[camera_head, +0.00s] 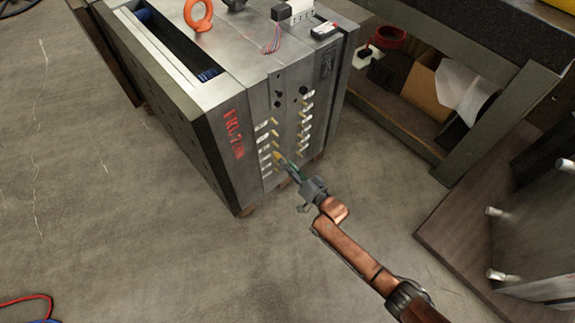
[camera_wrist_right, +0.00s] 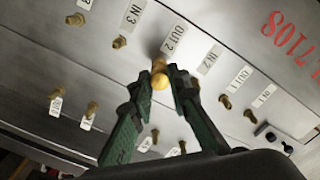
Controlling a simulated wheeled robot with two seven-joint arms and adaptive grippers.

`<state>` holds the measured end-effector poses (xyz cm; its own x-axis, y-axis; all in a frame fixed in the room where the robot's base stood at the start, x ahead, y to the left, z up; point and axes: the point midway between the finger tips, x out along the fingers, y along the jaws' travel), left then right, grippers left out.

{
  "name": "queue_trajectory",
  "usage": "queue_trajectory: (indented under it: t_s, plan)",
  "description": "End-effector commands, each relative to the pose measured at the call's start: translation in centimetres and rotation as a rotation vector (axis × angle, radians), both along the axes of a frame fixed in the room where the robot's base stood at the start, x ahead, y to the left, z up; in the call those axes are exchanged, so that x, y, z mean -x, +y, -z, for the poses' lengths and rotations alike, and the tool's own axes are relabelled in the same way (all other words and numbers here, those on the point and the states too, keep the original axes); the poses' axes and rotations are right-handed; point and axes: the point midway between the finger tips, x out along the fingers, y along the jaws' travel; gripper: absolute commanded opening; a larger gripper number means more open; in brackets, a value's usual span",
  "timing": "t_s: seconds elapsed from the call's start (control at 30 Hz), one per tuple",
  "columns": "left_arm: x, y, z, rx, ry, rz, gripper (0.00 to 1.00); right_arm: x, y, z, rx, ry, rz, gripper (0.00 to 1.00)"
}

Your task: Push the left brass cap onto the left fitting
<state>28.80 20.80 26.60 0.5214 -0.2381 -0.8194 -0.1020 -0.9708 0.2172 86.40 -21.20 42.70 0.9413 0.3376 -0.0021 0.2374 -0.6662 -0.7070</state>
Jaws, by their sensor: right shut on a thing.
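My right gripper (camera_head: 284,160) is at the front face of the steel mould base, low on its rows of fittings. In the right wrist view its green fingers (camera_wrist_right: 158,84) are shut on a rounded brass cap (camera_wrist_right: 160,81). The cap is lined up with a fitting beside the "OUT 2" label, close against the face. I cannot tell whether it touches or is seated on that fitting, which the cap and fingers mostly hide. Other brass fittings (camera_wrist_right: 119,42) with white labels stick out nearby. My left gripper is not in view.
The mould base (camera_head: 225,120) has a red number on its side and an orange lifting ring (camera_head: 198,14) on top. A shelf with a cardboard box (camera_head: 420,82) stands to the right.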

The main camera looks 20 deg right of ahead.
Motion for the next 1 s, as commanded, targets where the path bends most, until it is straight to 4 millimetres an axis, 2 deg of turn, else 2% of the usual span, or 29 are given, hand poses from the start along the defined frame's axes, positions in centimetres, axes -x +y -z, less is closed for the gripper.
queue_trajectory:
  t_s: [0.93,0.97,1.0]
  plan:
    - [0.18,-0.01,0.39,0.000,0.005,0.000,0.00,-0.91,0.27,0.07,0.000,0.001,0.001,0.00]
    - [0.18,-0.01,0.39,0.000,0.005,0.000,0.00,-0.91,0.27,0.07,0.000,0.001,0.001,0.18]
    - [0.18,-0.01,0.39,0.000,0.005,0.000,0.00,-0.92,0.27,0.06,0.000,0.001,0.001,0.21]
